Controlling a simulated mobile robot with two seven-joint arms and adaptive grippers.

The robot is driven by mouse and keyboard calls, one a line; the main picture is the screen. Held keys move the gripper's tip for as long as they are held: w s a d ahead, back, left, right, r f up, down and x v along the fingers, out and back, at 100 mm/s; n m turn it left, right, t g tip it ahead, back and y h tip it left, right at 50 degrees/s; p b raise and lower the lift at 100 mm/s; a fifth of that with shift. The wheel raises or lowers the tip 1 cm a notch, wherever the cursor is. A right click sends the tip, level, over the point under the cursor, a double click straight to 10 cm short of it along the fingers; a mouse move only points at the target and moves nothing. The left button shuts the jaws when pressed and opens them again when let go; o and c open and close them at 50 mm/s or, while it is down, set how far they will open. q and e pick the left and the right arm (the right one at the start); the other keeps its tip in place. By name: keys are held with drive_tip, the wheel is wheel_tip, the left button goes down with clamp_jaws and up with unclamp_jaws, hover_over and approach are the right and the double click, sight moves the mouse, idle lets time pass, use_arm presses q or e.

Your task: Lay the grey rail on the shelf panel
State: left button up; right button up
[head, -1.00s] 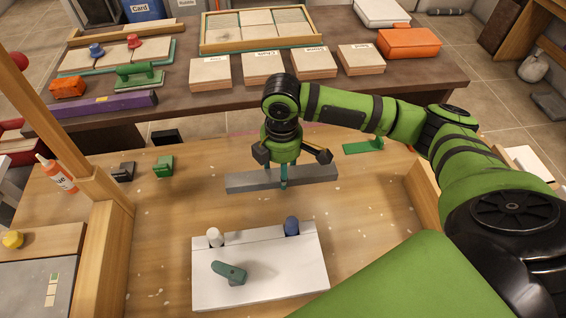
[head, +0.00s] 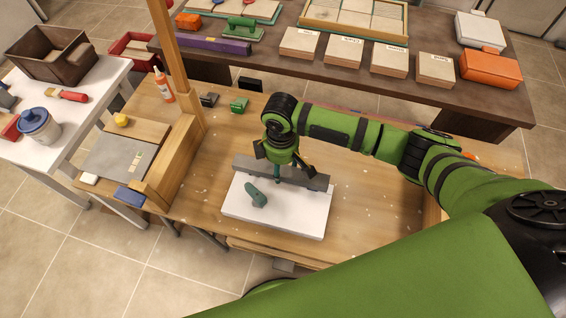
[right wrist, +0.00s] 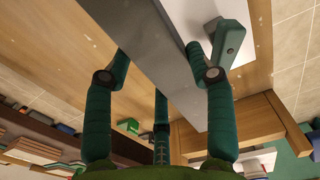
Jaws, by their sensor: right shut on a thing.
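The grey rail (head: 308,178) is a long straight bar held level in my right gripper (head: 281,178). In the right wrist view the rail (right wrist: 145,45) crosses between the gripper's green fingers (right wrist: 160,70). The white shelf panel (head: 290,218) lies flat on the wooden bench. The rail runs along the panel's back edge and covers it in the head view; whether it touches the panel I cannot tell. The white and blue knobs at that edge are hidden. My left gripper is out of view.
A wooden post and frame (head: 180,170) stand left of the panel. A small green block (head: 239,105) and a dark block (head: 209,100) sit behind it, near a glue bottle (head: 163,85). Bench right of the panel (head: 365,200) is clear.

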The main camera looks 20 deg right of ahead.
drive_tip(key=shift+s+r+p, duration=0.1)
drive_tip(key=shift+r+p, duration=0.1)
drive_tip(key=shift+p, duration=0.25)
drive_tip(key=b, duration=0.3)
hover_over(282, 187)
wheel_tip(282, 187, down, 6)
drive_tip(key=shift+f, duration=0.1)
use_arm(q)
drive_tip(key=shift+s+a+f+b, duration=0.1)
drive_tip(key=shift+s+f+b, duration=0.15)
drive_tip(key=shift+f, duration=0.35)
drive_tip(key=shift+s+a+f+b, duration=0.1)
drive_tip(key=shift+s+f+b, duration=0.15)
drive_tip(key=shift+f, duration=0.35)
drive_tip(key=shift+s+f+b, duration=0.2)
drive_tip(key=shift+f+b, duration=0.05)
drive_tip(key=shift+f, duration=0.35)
use_arm(e)
drive_tip(key=shift+f, duration=0.95)
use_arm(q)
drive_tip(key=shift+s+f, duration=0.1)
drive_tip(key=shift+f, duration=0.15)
use_arm(e)
drive_tip(key=shift+f, duration=0.6)
drive_tip(key=o, duration=1.4)
wheel_tip(282, 187, up, 12)
drive_tip(key=shift+r, duration=0.1)
